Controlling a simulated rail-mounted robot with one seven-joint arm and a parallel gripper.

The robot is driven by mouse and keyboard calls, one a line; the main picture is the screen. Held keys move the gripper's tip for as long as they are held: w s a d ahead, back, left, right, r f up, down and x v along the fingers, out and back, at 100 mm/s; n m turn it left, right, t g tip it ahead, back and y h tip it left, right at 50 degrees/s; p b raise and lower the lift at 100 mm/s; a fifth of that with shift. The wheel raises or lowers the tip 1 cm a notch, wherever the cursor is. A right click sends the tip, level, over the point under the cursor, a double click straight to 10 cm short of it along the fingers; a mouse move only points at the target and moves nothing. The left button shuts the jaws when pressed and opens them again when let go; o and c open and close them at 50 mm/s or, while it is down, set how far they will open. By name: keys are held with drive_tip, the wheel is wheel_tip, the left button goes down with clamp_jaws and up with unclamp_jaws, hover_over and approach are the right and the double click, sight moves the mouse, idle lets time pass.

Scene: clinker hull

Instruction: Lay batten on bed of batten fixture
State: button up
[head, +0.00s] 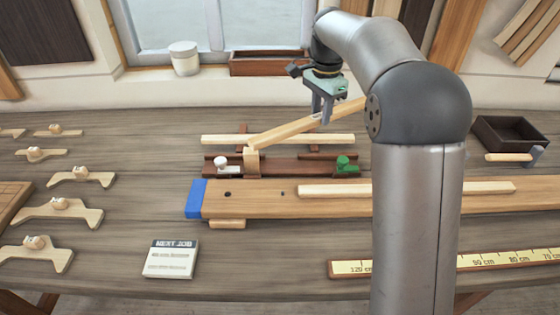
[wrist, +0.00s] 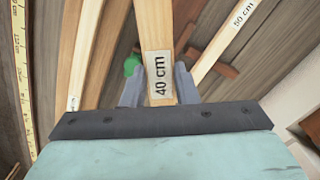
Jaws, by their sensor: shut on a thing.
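My gripper (head: 321,112) is shut on a pale batten (head: 285,130), labelled 40 cm in the wrist view (wrist: 160,75). The batten is held above the bench behind the fixture, slanting across the picture with its left end toward the fixture. The batten fixture (head: 290,168) is a dark brown bed with a white knob (head: 220,162) at left and a green knob (head: 345,163) at right. A pale block (head: 252,163) stands on it below the batten's left end; I cannot tell whether they touch. The green knob shows partly hidden in the wrist view (wrist: 131,65).
A batten (head: 225,139), labelled 50 cm in the wrist view (wrist: 225,40), lies on dark supports behind the fixture. Another batten (head: 420,188) lies on the long plank (head: 255,203) in front. A dark tray (head: 510,134) stands at right; wooden templates (head: 55,210) lie at left.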

sight(282, 166)
drive_tip(key=w+a+m+p, duration=0.1)
drive_tip(key=w+a+m, duration=0.1)
drive_tip(key=a+m, duration=0.6)
drive_tip(key=shift+n, duration=0.8)
drive_tip(key=f, duration=0.5)
drive_tip(key=a+f+p, duration=0.1)
drive_tip(key=f, duration=1.1)
drive_tip(key=shift+s+a+f+p, duration=0.2)
drive_tip(key=shift+a+p, duration=0.2)
drive_tip(key=shift+f, duration=0.2)
drive_tip(key=o, duration=1)
drive_tip(key=shift+r, duration=0.1)
